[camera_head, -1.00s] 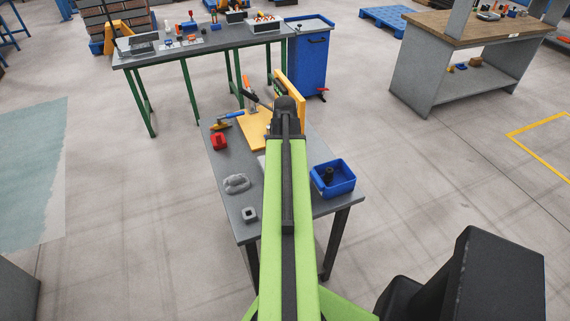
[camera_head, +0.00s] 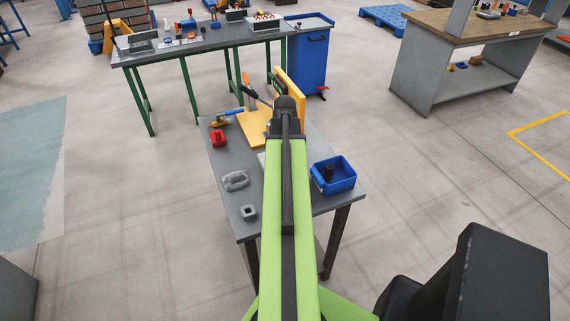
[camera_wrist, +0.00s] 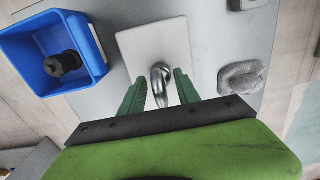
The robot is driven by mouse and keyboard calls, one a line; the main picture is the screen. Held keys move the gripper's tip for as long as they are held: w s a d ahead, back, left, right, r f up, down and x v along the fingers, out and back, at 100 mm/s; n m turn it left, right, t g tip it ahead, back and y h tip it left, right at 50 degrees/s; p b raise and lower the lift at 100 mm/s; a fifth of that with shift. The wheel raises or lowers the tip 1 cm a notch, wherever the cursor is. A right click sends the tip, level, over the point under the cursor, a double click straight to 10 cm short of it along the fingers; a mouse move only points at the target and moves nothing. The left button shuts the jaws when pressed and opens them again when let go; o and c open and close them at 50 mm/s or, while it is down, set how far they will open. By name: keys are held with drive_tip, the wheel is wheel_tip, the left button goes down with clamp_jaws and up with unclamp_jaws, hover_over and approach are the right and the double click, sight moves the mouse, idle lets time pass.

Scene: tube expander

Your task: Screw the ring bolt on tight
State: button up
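The ring bolt (camera_wrist: 161,84) is a shiny metal ring in the wrist view, over a pale square plate (camera_wrist: 140,42) on the grey table. My gripper (camera_wrist: 162,82) has two green fingers, one on each side of the ring. The fingers stand apart, with narrow gaps seeming to show between them and the ring, so it looks open around it. The lower end of the bolt and its thread are hidden. In the head view my own arm covers the ring bolt and the gripper.
A blue bin (camera_head: 345,186) with a dark part (camera_wrist: 63,63) inside stands beside the plate. A grey lumpy piece (camera_head: 236,181), a small square block (camera_head: 249,212) and a red item (camera_head: 218,138) lie on the table (camera_head: 226,160). A yellow fixture (camera_head: 255,124) stands at the far end.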

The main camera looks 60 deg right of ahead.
wheel_tip(320, 180, up, 18)
drive_tip(key=p, duration=1.7)
drive_tip(key=shift+f, duration=0.25)
